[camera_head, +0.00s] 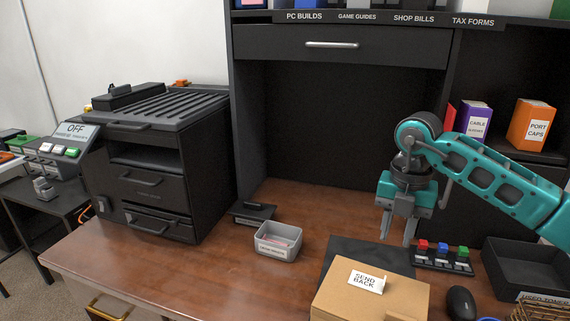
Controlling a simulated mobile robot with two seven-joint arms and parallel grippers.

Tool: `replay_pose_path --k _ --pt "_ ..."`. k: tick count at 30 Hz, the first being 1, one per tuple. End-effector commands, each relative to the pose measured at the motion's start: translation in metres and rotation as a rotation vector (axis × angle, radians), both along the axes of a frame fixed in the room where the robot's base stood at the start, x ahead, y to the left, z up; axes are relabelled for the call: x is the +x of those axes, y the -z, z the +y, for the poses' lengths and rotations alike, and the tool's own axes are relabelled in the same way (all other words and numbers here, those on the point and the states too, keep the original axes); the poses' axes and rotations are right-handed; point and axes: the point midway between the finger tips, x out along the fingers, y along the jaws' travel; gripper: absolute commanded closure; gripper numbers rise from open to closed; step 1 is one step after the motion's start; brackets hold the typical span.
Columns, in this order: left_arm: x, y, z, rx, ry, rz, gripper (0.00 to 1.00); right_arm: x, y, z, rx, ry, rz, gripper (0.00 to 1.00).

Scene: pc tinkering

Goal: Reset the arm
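My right arm (500,180), teal with dark joints, comes in from the right edge. Its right gripper (397,232) points down above the desk, behind the cardboard box (370,299) labelled "SEND BACK". Its two grey fingers are apart, with nothing seen between them. My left gripper and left arm are not in view.
The wooden desk (215,275) is clear at front left. A grey bin (278,241) stands mid-desk. A switch block with coloured keys (442,258), a black tray (525,268) and a mouse (461,303) lie at right. A black cabinet (155,165) stands left.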

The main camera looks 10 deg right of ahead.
Motion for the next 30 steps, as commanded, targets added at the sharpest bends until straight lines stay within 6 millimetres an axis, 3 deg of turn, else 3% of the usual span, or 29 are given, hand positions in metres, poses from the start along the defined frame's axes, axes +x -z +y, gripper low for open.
replay_pose_path --k 2,5,8,11,12,15,18,22,25,28,30 --pt "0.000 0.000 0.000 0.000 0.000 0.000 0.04 0.000 0.004 0.007 0.024 -0.018 0.003 0.68" --pt "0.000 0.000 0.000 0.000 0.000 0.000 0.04 -0.004 0.020 0.037 0.133 -0.091 0.009 0.68" --pt "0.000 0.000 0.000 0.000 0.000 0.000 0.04 -0.014 0.043 0.092 0.354 -0.204 0.010 0.68" --pt "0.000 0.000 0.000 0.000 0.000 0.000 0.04 -0.033 0.056 0.166 0.681 -0.300 -0.011 0.68" --pt "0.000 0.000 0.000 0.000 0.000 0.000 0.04 -0.040 0.055 0.192 0.818 -0.314 -0.031 0.68" --pt "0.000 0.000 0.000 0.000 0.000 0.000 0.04 -0.055 0.042 0.245 1.150 -0.281 -0.099 0.68" --pt "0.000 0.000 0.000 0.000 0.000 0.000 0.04 -0.058 0.024 0.275 1.443 -0.146 -0.189 0.68" --pt "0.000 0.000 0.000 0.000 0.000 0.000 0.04 -0.047 0.012 0.280 1.719 0.174 -0.329 0.68" --pt "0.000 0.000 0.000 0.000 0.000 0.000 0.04 -0.034 0.025 0.261 1.820 0.509 -0.428 0.68" --pt "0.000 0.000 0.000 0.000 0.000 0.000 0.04 -0.028 0.060 0.232 1.810 0.887 -0.498 0.68" --pt "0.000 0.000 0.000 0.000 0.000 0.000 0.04 -0.034 0.096 0.208 1.737 1.156 -0.519 0.68"
